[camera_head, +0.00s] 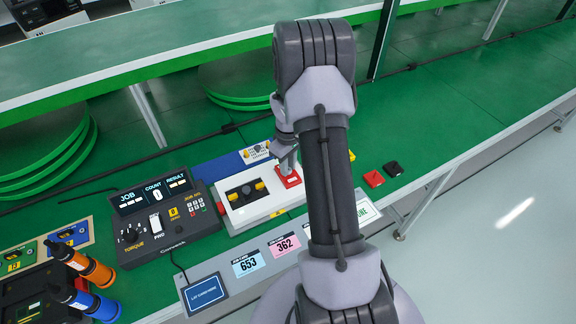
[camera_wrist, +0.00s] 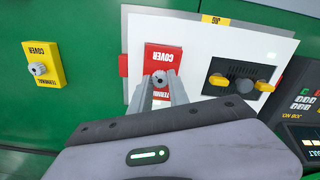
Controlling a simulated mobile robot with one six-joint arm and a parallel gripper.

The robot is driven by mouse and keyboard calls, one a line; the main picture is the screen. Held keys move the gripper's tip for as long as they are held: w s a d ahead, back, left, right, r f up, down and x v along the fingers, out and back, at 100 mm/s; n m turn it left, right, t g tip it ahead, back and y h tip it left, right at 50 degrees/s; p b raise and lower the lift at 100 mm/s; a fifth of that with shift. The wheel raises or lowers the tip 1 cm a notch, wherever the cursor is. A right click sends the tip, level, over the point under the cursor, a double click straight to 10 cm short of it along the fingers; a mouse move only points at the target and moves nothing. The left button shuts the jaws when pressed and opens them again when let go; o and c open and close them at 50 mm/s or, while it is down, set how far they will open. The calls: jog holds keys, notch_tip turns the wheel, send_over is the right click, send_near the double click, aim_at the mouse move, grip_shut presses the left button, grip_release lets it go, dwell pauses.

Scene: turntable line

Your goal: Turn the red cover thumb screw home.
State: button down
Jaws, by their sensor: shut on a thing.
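The red cover (camera_head: 289,179) lies on the right part of a white jig plate (camera_head: 238,214). In the wrist view the red cover (camera_wrist: 163,58) carries the word COVER and a grey thumb screw (camera_wrist: 160,77) near its middle. My gripper (camera_wrist: 160,84) is shut on the thumb screw, with its two fingers on either side of it. In the head view my gripper (camera_head: 287,163) comes down onto the cover, and the screw is hidden there. How deep the screw sits cannot be told.
A torque controller (camera_head: 163,222) stands left of the jig. Red (camera_head: 374,178) and black (camera_head: 393,168) blocks lie right.

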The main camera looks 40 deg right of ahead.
jog(key=m+b, duration=0.1)
jog(key=m, duration=0.6)
jog(key=m+b, duration=0.1)
jog(key=m, duration=0.3)
jog(key=shift+w, duration=0.1)
jog(key=m, duration=0.3)
jog(key=shift+m+b, duration=0.3)
jog(key=shift+b, duration=0.1)
jog(key=m+b, duration=0.1)
jog(key=m, duration=0.5)
jog(key=shift+b, duration=0.4)
jog(key=m+b, duration=0.1)
jog(key=m, duration=0.5)
jog(key=shift+r+b, duration=0.1)
jog(key=shift+b, duration=0.3)
jog(key=c, duration=1.2)
grip_release()
jog(key=shift+c, duration=0.2)
